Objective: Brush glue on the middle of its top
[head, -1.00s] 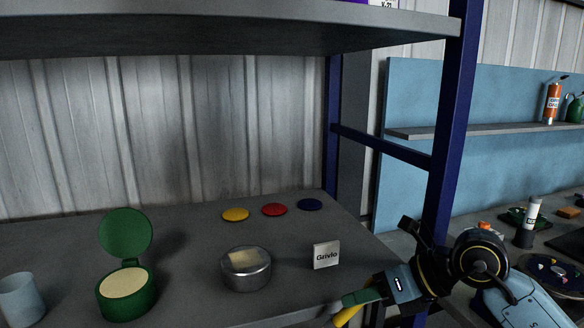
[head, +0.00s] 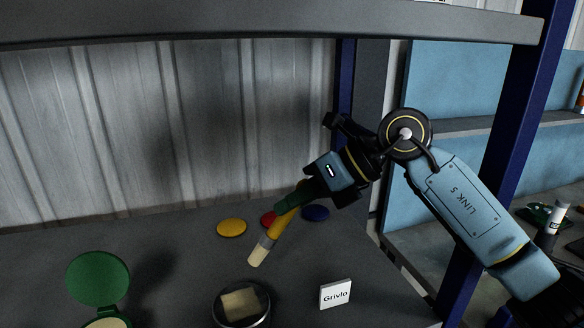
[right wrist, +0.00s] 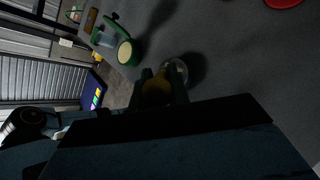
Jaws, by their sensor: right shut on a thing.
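My right gripper (head: 292,203) is shut on a brush (head: 265,245) with a yellow handle and pale bristles. The brush tilts down to the left, its tip above and behind the round silver tin (head: 219,312), apart from it in the picture. A pale square patch (head: 240,302) lies on the tin's top. The green pot (head: 98,280), lid open and cream-coloured inside, stands at the lower left, cut by the frame edge. In the right wrist view the pot (right wrist: 125,50) and the tin (right wrist: 178,70) show past the gripper fingers. My left gripper is not in view.
Yellow (head: 232,228), red (head: 268,218) and blue (head: 316,213) discs lie at the back, the red one partly hidden by the brush. A white "Grivlo" sign (head: 335,294) stands right of the tin. A shelf board (head: 200,28) hangs above; a blue post (head: 505,160) is at right.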

